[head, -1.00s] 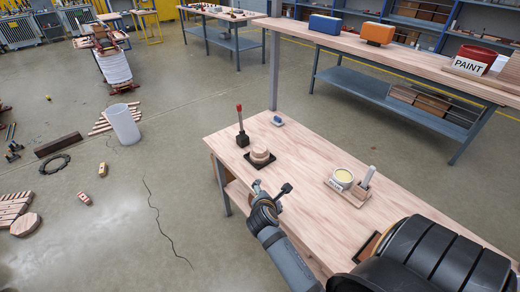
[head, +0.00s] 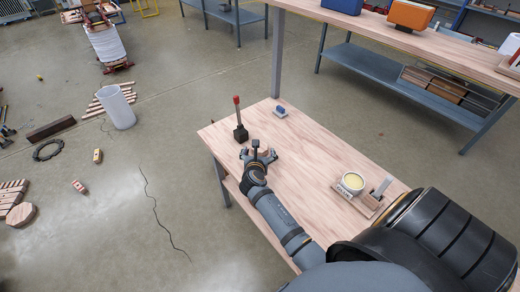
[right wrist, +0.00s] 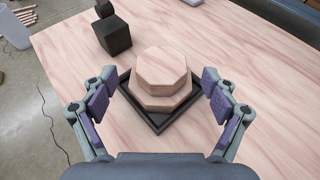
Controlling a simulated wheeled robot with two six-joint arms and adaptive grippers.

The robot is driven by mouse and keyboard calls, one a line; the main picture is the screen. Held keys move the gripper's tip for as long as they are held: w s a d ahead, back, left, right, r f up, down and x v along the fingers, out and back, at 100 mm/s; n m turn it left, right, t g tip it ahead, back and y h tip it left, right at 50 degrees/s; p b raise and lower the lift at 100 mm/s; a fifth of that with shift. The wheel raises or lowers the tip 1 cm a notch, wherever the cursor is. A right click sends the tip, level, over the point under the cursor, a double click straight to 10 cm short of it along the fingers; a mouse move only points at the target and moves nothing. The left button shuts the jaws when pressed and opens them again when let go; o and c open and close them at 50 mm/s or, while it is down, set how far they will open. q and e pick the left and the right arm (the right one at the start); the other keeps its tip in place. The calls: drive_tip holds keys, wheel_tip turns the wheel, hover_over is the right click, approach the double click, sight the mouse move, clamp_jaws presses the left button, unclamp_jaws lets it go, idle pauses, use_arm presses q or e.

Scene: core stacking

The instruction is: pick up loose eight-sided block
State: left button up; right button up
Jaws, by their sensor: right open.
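In the right wrist view a pale wooden eight-sided block (right wrist: 160,66) lies on top of a slightly wider wooden eight-sided block (right wrist: 168,104). Both sit in a black square tray (right wrist: 157,129) on the table. My right gripper (right wrist: 156,88) is open and empty, with one purple-padded finger to the left of the stack and one to the right, apart from it. In the head view the right gripper (head: 259,156) is over the stack and hides most of it and the tray. My left gripper is not in view.
A black-based lever with a red handle (head: 238,118) stands just behind the stack. A small blue item (head: 281,111) lies at the table's far edge. A cream-topped tin (head: 352,182) stands in a wooden holder at right. The table (head: 310,150) between is clear.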

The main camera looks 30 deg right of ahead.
sight(260, 149)
drive_tip(key=shift+x, duration=0.95)
drive_tip(key=x, duration=0.3)
drive_tip(key=shift+s+f, duration=0.15)
drive_tip(key=shift+s+a, duration=0.15)
drive_tip(key=shift+c, duration=1.2)
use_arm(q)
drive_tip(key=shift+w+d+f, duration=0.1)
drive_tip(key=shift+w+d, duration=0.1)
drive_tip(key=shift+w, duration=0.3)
use_arm(e)
drive_tip(key=c, duration=1)
